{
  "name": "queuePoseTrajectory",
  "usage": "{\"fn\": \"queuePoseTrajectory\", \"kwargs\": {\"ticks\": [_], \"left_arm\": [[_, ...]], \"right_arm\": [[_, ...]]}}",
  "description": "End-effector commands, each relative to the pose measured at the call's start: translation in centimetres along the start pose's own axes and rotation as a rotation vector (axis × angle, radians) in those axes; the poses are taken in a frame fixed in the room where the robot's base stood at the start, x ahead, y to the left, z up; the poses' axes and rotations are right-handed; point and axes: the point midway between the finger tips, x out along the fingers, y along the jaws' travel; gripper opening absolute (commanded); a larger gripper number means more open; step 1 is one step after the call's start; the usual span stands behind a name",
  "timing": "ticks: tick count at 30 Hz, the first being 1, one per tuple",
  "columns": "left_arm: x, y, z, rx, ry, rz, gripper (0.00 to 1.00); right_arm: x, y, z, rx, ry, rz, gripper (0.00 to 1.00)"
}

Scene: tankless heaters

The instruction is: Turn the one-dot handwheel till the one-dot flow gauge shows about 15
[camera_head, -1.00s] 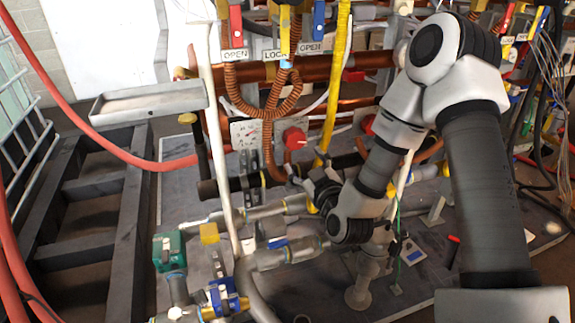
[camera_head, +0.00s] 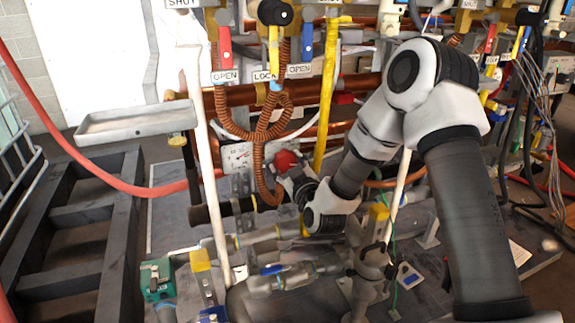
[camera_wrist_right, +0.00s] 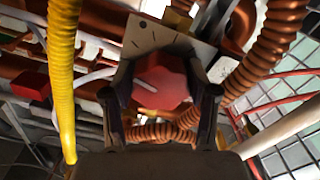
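The red handwheel (camera_head: 287,160) stands on the front of the pipework, right of a white gauge panel (camera_head: 237,156). In the right wrist view, the red handwheel (camera_wrist_right: 163,80) has a pale stripe and sits between the two dark fingers of my right gripper (camera_wrist_right: 162,105). The fingers are spread on either side of it; firm contact cannot be made out. In the head view, my right gripper (camera_head: 298,182) reaches the handwheel from below right and partly covers it. The gauge's dial reading and dot marking are too small to read. My left gripper is out of view.
An orange coiled hose (camera_head: 257,130) hangs close left of the handwheel, and a yellow hose (camera_head: 327,95) runs close right. A white pole (camera_head: 206,150) stands left of the gauge. A grey tray (camera_head: 137,124) is farther left. Valves and pipes crowd the space below.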

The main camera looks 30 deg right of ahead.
Motion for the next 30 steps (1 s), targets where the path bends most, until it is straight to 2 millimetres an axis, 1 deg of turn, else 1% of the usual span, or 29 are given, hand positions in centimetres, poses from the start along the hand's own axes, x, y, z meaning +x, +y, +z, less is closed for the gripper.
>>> {"fn": "queuePoseTrajectory", "kwargs": {"ticks": [7, 14, 20, 30], "left_arm": [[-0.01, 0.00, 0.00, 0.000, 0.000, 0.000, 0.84], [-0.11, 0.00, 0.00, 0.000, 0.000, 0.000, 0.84], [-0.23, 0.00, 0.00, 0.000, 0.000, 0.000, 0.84], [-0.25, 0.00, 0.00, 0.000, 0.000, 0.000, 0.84]], "right_arm": [[-0.01, 0.00, 0.00, 0.011, 0.000, 0.000, 0.24], [-0.02, -0.05, -0.02, 0.083, 0.000, 0.000, 0.24], [-0.02, -0.14, -0.04, 0.215, 0.000, 0.000, 0.24], [-0.03, -0.34, -0.07, 0.528, 0.000, -0.001, 0.24]]}}
